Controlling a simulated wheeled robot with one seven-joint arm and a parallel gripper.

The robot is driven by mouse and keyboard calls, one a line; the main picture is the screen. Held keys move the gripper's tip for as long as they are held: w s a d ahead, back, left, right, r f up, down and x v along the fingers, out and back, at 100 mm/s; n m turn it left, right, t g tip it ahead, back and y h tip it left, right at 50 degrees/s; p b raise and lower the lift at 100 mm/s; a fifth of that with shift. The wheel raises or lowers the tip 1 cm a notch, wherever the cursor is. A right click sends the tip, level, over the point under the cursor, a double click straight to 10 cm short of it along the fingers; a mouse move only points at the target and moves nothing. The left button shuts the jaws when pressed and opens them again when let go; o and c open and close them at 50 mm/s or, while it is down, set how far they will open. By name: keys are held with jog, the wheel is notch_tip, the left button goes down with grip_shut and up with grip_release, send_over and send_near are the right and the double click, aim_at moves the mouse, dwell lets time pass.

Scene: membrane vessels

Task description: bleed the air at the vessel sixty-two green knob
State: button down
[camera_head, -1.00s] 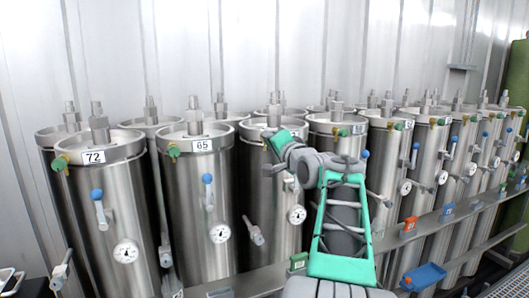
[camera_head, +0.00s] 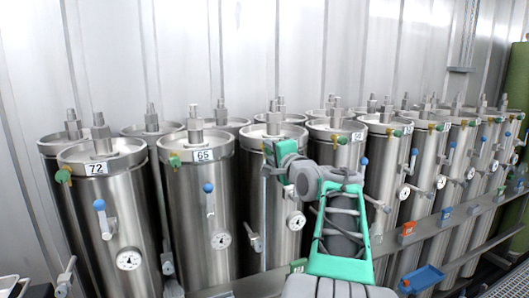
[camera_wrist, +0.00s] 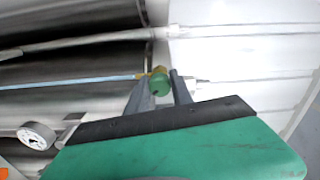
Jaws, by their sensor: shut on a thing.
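My gripper (camera_head: 268,157) is at the upper front rim of the third vessel (camera_head: 262,205) from the left in the front row, to the right of the vessel marked 65. That vessel's number label is hidden behind my gripper and arm, so I cannot read it. In the wrist view, a round green knob (camera_wrist: 160,85) on a brass fitting (camera_wrist: 158,71) sits between the two grey fingers of my gripper (camera_wrist: 161,80). The fingers are shut on it. In the head view the knob is hidden by my gripper.
Vessel 65 (camera_head: 190,220) and vessel 72 (camera_head: 115,225) stand at left, each with a green knob, a blue-tipped lever and a gauge. More vessels stand close at right. A rail (camera_head: 255,284) runs low in front, with a blue tray (camera_head: 422,279) at right.

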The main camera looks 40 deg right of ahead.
jog(key=shift+r+m+p, duration=0.35)
jog(key=shift+m+p, duration=0.45)
jog(key=shift+p, duration=0.15)
jog(key=shift+m+p, duration=0.75)
jog(key=shift+m, duration=0.05)
jog(key=shift+f+m+p, duration=0.25)
jog(key=shift+m+p, duration=0.05)
jog(key=shift+m, duration=0.3)
jog(key=m+p, duration=0.1)
jog(key=p, duration=0.1)
jog(key=shift+r+m+p, duration=0.3)
jog(key=shift+m, duration=0.1)
jog(key=shift+f+m+p, duration=0.1)
jog(key=shift+m+p, duration=1)
jog(key=shift+f, duration=0.3)
jog(key=c, duration=1.1)
grip_release()
